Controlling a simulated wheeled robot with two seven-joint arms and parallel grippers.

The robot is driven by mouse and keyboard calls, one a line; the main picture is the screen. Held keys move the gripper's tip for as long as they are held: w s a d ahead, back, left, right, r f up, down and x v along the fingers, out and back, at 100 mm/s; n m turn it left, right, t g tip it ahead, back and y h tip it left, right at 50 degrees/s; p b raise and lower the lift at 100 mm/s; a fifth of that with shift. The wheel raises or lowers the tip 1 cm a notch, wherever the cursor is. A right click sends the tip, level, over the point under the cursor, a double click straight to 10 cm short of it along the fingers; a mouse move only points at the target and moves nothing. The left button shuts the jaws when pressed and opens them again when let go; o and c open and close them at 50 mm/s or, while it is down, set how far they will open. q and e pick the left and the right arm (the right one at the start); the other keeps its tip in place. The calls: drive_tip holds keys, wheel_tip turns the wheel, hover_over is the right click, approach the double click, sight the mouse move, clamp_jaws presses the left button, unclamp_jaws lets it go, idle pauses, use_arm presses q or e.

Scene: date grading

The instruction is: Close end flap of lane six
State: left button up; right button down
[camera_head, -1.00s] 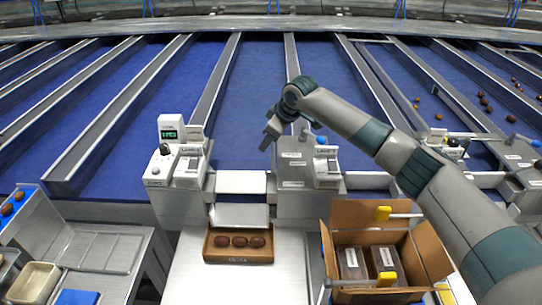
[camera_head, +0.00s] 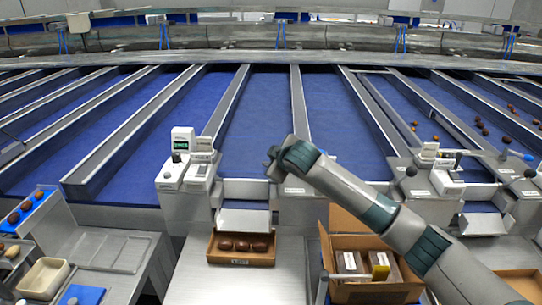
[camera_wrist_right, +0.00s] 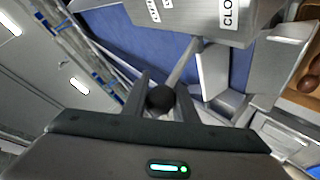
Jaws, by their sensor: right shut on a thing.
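My right gripper (camera_head: 273,168) is at the end of the middle blue lane, above the box on the right of the lane mouth. In the right wrist view its two fingers (camera_wrist_right: 160,95) are shut on a round black knob (camera_wrist_right: 160,99) at the end of a metal lever (camera_wrist_right: 183,62). The lever runs to a grey box (camera_wrist_right: 200,18) with a partly visible label reading "CLO". A pale plate (camera_wrist_right: 213,72), apparently the flap, stands beside the lever. In the head view the lane mouth has a pale plate (camera_head: 246,189) above a sloping chute (camera_head: 243,219). My wrist hides the knob there.
A white scale unit (camera_head: 183,165) stands left of the lane mouth. Neighbouring lanes have black-knobbed levers (camera_head: 411,171).

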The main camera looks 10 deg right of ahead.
use_arm(q)
drive_tip(key=shift+s+r+p, duration=0.55)
drive_tip(key=shift+r+p, duration=0.05)
drive_tip(key=shift+r, duration=0.15)
use_arm(e)
drive_tip(key=shift+s+a+f, duration=0.1)
drive_tip(key=shift+s+a, duration=0.1)
drive_tip(key=shift+s, duration=0.85)
drive_tip(key=c, duration=1.7)
unclamp_jaws()
drive_tip(key=o, duration=0.3)
drive_tip(key=shift+s+r, duration=0.1)
drive_tip(key=shift+r, duration=0.1)
drive_tip(key=shift+s, duration=0.15)
use_arm(q)
drive_tip(key=shift+w, duration=0.1)
use_arm(e)
drive_tip(key=shift+f, duration=0.25)
